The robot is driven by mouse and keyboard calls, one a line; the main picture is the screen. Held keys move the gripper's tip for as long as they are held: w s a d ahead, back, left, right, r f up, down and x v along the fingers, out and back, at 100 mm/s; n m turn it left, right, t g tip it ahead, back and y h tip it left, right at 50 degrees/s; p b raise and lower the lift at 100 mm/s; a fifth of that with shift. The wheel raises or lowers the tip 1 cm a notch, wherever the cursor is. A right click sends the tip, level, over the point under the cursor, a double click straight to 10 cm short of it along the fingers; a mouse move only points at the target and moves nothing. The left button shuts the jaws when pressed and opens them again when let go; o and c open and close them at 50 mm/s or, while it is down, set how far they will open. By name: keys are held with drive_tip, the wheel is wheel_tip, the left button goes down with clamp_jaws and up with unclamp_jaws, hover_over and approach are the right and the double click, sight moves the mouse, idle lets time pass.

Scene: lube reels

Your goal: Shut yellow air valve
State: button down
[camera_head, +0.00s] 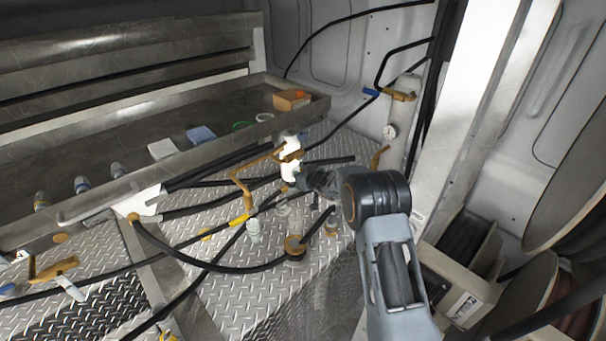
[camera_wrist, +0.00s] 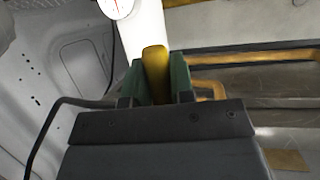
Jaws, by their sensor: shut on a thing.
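In the wrist view, a yellow valve handle (camera_wrist: 155,72) stands between the two green fingers of my gripper (camera_wrist: 158,64). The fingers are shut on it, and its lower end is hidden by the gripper. A white upright pipe (camera_wrist: 147,25) rises right behind the handle. In the head view, my gripper (camera_head: 305,179) reaches in from the right to the white pipe (camera_head: 290,165) with brass fittings. My wrist and gripper hide the held handle there, so its angle cannot be told from that view.
A metal tray (camera_head: 140,183) with small boxes runs behind the pipe. Black hoses and brass fittings (camera_head: 295,247) lie across the diamond-plate deck in front. Another gauge (camera_head: 390,131) and a blue-handled valve (camera_head: 398,95) stand at the back. Hose reels (camera_head: 535,285) fill the right side.

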drive_tip(key=c, duration=1)
unclamp_jaws()
drive_tip(key=b+v, duration=0.3)
drive_tip(key=v, duration=1)
drive_tip(key=shift+s+d+r, duration=0.15)
drive_tip(key=shift+s+d, duration=0.05)
drive_tip(key=shift+s, duration=0.1)
